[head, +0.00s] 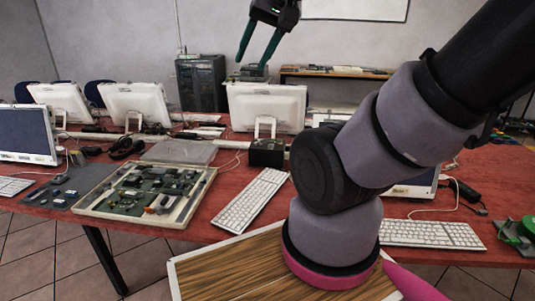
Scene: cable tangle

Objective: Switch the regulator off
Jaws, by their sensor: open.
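I cannot tell for sure which thing is the regulator. A small black box (267,153) stands on the red table (215,222), in front of the middle monitor; no switch on it can be made out. A green device (518,235), cut off by the right edge, lies on the table too. My arm hides part of the table at the right.
Several monitors, the middle one (265,108) among them, line the table. A tray of circuit boards (148,193) lies at the left. White keyboards (252,200) lie in the middle, right and far left. A wooden surface (232,270) is in front. Cables run between devices.

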